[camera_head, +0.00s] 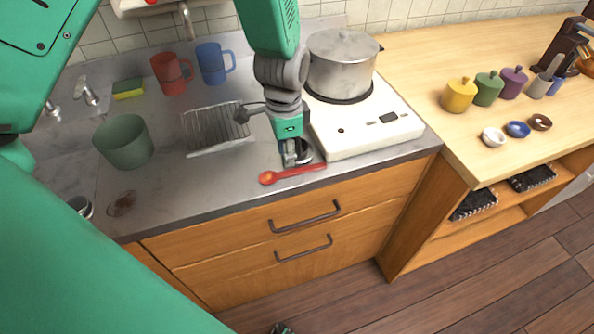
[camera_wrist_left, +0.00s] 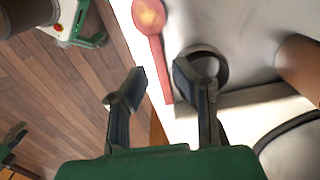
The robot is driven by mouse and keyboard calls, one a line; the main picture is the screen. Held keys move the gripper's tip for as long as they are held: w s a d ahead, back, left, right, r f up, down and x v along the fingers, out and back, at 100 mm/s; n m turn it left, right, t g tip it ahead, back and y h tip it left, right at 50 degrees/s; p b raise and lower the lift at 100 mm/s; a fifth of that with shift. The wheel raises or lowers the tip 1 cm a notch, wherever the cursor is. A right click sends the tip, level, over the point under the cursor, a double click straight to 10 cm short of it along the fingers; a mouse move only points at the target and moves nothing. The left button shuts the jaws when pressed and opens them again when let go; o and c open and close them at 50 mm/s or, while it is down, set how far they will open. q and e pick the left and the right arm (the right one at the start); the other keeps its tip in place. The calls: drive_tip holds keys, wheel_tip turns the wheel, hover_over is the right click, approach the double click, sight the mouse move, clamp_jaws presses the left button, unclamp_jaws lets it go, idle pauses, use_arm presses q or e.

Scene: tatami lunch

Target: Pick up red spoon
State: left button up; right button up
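The red spoon (camera_head: 292,174) lies flat near the front edge of the grey counter, below the white hotplate, with its bowl to the left. In the left wrist view the spoon (camera_wrist_left: 156,45) runs down from its round bowl, and its handle end lies in the gap between the fingers. My left gripper (camera_head: 297,160) points down just behind the spoon in the head view. In the wrist view this left gripper (camera_wrist_left: 163,83) is open and empty, with its fingers spread. Whether a finger touches the spoon cannot be told. My right gripper is not clearly seen.
A small dark-rimmed round thing (camera_wrist_left: 222,68) lies beside the spoon, close to one finger. The white hotplate (camera_head: 375,135) with a metal pot (camera_head: 342,65) stands right of the gripper. A wire rack (camera_head: 213,128) and green container (camera_head: 124,142) stand left.

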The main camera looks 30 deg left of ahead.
sight(287, 173)
use_arm(q)
drive_tip(key=shift+s+f, duration=0.15)
drive_tip(key=shift+f, duration=0.35)
wheel_tip(287, 173, down, 5)
drive_tip(key=shift+a+r, duration=0.1)
drive_tip(key=shift+s+r, duration=0.1)
drive_tip(key=shift+d, duration=0.2)
clamp_jaws()
